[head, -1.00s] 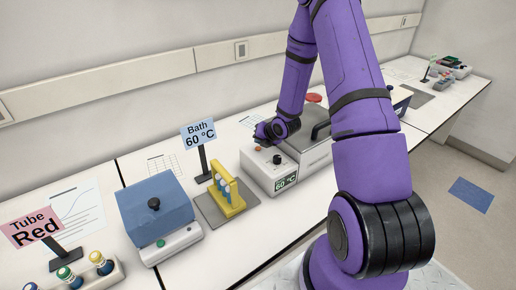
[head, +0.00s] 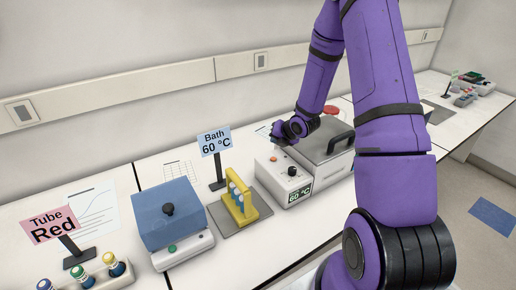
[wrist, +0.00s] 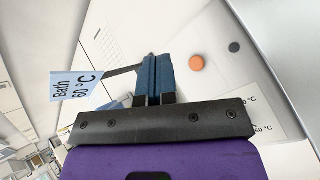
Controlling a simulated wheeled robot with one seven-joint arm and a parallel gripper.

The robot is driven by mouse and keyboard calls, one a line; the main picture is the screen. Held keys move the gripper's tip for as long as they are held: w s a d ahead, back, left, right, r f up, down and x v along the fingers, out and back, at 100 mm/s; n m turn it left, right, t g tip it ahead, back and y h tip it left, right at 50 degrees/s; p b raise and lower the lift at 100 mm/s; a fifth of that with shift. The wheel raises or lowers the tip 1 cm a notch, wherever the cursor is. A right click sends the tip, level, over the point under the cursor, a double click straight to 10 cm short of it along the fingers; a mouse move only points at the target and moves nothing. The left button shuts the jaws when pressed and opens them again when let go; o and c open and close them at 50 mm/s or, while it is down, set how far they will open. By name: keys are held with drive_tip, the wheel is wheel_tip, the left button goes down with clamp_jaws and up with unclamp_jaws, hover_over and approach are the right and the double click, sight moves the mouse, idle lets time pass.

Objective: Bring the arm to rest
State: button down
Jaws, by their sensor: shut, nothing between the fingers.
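My purple arm reaches over the bench from the right in the head view. An orange button (wrist: 196,63) and a dark knob (wrist: 234,47) on the panel lie to the right of the fingers. The bath display (head: 299,195) reads 60 °C. The bath's metal lid (head: 325,138) is shut.
A "Bath 60 °C" sign (head: 214,141) stands left of the bath. A blue-lidded device (head: 168,215), a "Tube Red" sign (head: 52,228) and capped tubes (head: 82,276) are further left.

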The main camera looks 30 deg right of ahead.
drive_tip(key=s+a+r+m+g+h, duration=0.1)
drive_tip(key=s+a+r+m, duration=0.2)
drive_tip(key=r, duration=0.5)
drive_tip(key=s+a+r+m+h, duration=0.1)
drive_tip(key=s+r+m, duration=0.2)
drive_tip(key=r+m, duration=0.35)
drive_tip(key=s+a+r+m+g+h, duration=0.1)
drive_tip(key=s+a+r+m, duration=0.2)
drive_tip(key=r, duration=0.6)
drive_tip(key=s+a+r+m, duration=0.3)
drive_tip(key=s+m, duration=0.2)
drive_tip(key=s, duration=0.3)
drive_tip(key=s+a+r+m+g+y, duration=0.1)
drive_tip(key=s+r+m, duration=0.3)
drive_tip(key=s, duration=0.4)
drive_tip(key=s+a+r+m, duration=0.3)
drive_tip(key=s+m, duration=0.3)
drive_tip(key=s, duration=0.2)
drive_tip(key=shift+s+a+r+m+g+y, duration=0.3)
drive_tip(key=shift+a+m+g+y, duration=0.1)
drive_tip(key=shift+a, duration=0.45)
